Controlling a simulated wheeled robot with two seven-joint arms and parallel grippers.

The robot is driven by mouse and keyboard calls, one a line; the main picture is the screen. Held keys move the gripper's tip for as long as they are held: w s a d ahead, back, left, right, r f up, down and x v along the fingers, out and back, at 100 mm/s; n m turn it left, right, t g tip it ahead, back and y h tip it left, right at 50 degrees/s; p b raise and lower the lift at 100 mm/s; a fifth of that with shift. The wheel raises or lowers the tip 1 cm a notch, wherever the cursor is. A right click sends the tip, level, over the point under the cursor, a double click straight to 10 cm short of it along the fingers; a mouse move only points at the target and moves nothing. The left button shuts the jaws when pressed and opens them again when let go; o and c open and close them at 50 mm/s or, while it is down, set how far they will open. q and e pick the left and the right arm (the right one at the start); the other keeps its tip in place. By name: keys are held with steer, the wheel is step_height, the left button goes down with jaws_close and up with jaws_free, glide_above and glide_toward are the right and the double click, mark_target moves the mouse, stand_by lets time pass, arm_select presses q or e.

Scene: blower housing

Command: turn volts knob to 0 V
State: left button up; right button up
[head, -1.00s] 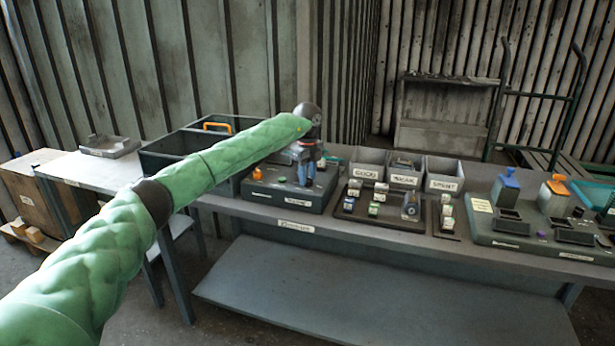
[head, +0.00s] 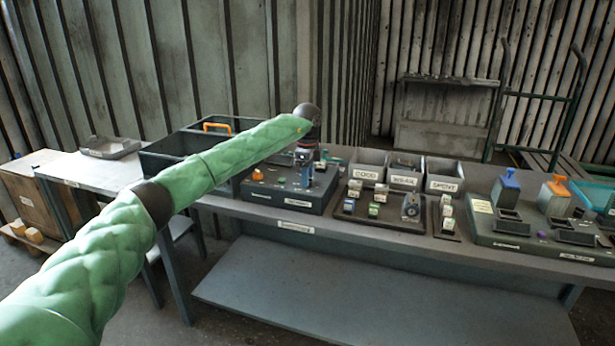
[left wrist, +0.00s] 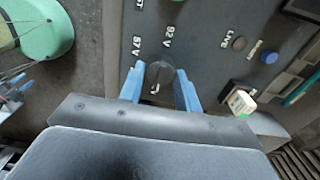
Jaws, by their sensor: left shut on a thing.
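The volts knob (left wrist: 158,76) is a dark round knob on the grey panel (left wrist: 200,25), seen in the left wrist view. Marks reading 57 V and 92 V show on the panel beside it. My left gripper (left wrist: 160,84) has its two blue fingers on either side of the knob, shut on it. In the head view, my left gripper (head: 305,172) points down over the panel (head: 285,194) on the bench, and the knob is hidden there. I see no 0 V mark; part of the dial is hidden by the gripper. My right gripper is not in view.
A white block (left wrist: 241,102) is near the right finger. Labelled grey bins (head: 405,175) and a dark tray (head: 380,217) stand right of the panel.

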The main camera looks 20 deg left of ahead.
arm_select(q)
steer(key=shift+a+r, duration=0.1)
steer(key=shift+r, duration=0.05)
steer(key=o, duration=0.7)
steer(key=shift+o, duration=1.3)
steer(key=shift+r, duration=0.5)
step_height(320, 180, up, 6)
steer(key=shift+f+b, duration=0.1)
steer(key=shift+b, duration=0.65)
steer(key=shift+r, duration=0.4)
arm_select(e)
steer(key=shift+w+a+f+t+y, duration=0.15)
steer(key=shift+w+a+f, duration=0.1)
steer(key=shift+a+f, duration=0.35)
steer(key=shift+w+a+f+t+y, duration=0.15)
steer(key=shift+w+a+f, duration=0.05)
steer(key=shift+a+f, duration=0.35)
